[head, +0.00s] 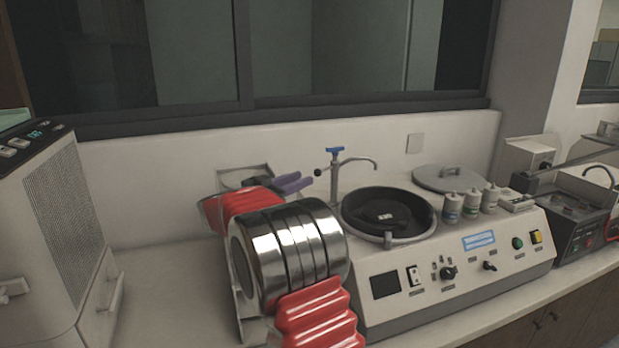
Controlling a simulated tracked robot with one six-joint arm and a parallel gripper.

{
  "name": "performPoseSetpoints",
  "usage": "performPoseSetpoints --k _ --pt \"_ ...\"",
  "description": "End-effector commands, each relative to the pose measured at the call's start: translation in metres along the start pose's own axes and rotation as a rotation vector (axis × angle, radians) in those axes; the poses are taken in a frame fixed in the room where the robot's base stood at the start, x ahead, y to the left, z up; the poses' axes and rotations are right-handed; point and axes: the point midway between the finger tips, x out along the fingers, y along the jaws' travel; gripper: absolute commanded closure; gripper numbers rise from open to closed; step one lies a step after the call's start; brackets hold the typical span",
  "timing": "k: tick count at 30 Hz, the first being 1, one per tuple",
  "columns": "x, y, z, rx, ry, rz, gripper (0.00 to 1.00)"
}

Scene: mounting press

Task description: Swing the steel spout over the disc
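The steel spout (356,161) is a thin curved tube on an upright post with a blue lever on top, behind the bowl of the grinding machine. It arches to the right, its tip over the back rim of the bowl. A small black ball knob (318,172) sticks out left of the post. The dark disc (372,210) lies inside the round black bowl. My gripper (305,181), with purple fingers, points right, just left of the knob. Contact with the knob cannot be told. My red and steel arm hides the wrist, and finger opening is unclear.
A round grey lid (448,178) and several white bottles (471,204) stand right of the bowl. The machine's control panel (450,275) faces front. A tall beige machine (50,220) stands left. The wall is close behind the spout; the counter between is bare at left.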

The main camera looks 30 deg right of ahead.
Motion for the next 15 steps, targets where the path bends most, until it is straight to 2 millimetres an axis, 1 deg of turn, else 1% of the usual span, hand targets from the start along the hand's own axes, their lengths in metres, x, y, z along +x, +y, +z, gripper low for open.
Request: performPoseSetpoints --k 1,4,12,13,15 --pt "-0.0053 -0.0003 -0.0002 0.000 0.000 -0.001 0.71" --pt "-0.0108 -0.0004 0.0001 0.001 -0.001 -0.001 0.71" --pt "-0.0118 -0.0001 0.0002 0.001 -0.001 0.000 0.71" --pt "-0.0117 -0.0001 0.0002 0.001 -0.001 0.000 0.72" --pt "-0.0111 0.0001 -0.0005 0.001 0.002 0.000 0.77"
